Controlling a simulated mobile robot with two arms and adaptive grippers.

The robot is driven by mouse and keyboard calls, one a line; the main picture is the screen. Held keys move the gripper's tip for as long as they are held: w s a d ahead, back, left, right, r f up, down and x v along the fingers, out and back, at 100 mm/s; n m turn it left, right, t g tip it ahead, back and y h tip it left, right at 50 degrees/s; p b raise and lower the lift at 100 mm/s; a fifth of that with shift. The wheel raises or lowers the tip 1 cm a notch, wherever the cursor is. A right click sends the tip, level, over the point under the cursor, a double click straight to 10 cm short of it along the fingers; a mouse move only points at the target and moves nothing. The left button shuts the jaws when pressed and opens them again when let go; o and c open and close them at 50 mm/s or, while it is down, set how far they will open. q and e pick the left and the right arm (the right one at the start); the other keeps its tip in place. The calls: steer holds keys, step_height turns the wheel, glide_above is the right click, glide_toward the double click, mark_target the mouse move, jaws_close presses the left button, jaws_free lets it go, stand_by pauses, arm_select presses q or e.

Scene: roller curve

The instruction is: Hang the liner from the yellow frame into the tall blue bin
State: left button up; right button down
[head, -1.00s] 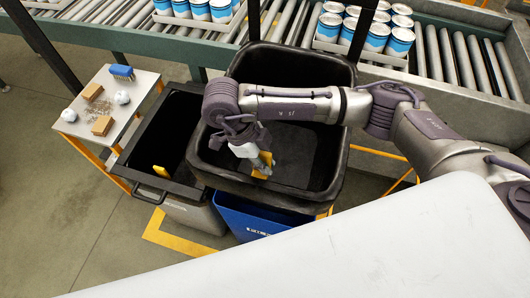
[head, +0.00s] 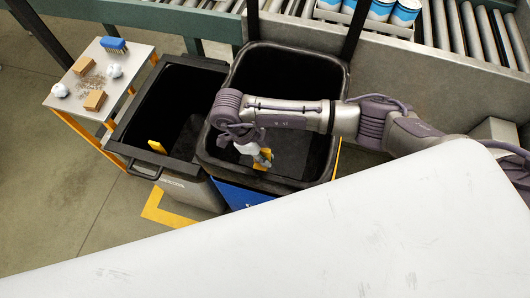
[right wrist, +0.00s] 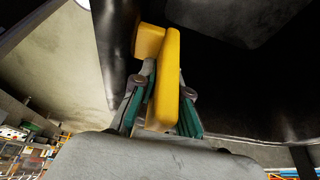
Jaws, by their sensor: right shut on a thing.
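The black liner (head: 212,150) is an open, wide-rimmed tub in the middle of the head view. The tall blue bin (head: 243,196) shows as a blue strip under its near rim; how deep the liner sits in it is hidden. My right gripper (head: 262,157) reaches over the liner's opening and is shut on a yellow grip tab (head: 264,163). The tab (right wrist: 166,85) stands between the fingers in the right wrist view, close to dark liner surfaces. A little yellow frame (head: 336,160) shows right of the liner. My left gripper is out of view.
A grey bin with a black rim (head: 128,117) and yellow tab (head: 157,147) stands close on the left. A small table (head: 128,80) beyond holds a brush, blocks and balls. A roller conveyor (head: 480,40) with cans (head: 381,10) runs behind.

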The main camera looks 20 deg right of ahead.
step_height(320, 180, down, 20)
steer(key=w+b, duration=0.1)
steer(key=b, duration=1.5)
steer(key=shift+d, duration=0.35)
steer(key=shift+f, duration=0.1)
steer(key=c, duration=1.1)
jaws_free()
steer(key=v, duration=1.2)
steer(key=shift+d, duration=0.1)
